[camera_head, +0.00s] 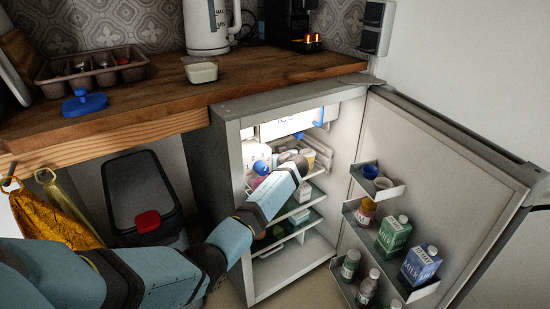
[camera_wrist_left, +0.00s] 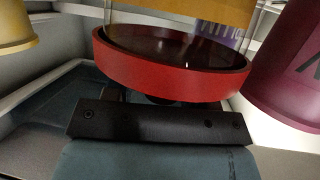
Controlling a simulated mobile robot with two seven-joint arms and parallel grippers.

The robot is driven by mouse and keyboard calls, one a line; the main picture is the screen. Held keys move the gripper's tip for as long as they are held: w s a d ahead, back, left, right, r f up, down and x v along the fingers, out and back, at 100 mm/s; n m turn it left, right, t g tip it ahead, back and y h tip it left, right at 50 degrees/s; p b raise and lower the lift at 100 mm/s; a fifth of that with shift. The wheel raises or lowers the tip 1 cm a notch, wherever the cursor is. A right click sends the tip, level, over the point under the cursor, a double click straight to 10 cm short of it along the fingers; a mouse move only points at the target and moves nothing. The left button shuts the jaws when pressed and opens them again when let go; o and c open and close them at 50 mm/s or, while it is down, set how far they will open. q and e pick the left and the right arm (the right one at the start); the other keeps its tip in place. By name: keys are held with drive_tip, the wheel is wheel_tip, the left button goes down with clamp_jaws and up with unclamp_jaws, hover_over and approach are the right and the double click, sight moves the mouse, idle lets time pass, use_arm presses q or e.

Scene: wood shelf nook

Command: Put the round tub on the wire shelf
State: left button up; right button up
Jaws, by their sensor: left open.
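The left jaws are open, and the fingertips are not clear. My right gripper is out of view.
The fridge door (camera_head: 430,150) stands open to the right, with cartons and bottles on its racks. A maroon container (camera_wrist_left: 288,75) and a yellow one (camera_wrist_left: 14,28) flank the red thing closely. A wooden counter (camera_head: 150,105) lies above left.

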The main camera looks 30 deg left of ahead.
use_arm(q)
drive_tip(key=p+v, duration=0.2)
drive_tip(key=v, duration=0.3)
drive_tip(key=shift+d+r+p, duration=0.1)
drive_tip(key=shift+r+p, duration=0.1)
drive_tip(key=shift+p, duration=0.15)
drive_tip(key=p+v, duration=0.2)
drive_tip(key=v, duration=0.4)
drive_tip(key=shift+s+d, duration=0.25)
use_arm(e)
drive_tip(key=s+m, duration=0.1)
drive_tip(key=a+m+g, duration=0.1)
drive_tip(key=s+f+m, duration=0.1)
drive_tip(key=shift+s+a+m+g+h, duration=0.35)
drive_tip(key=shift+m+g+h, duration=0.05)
use_arm(q)
drive_tip(key=shift+f, duration=0.1)
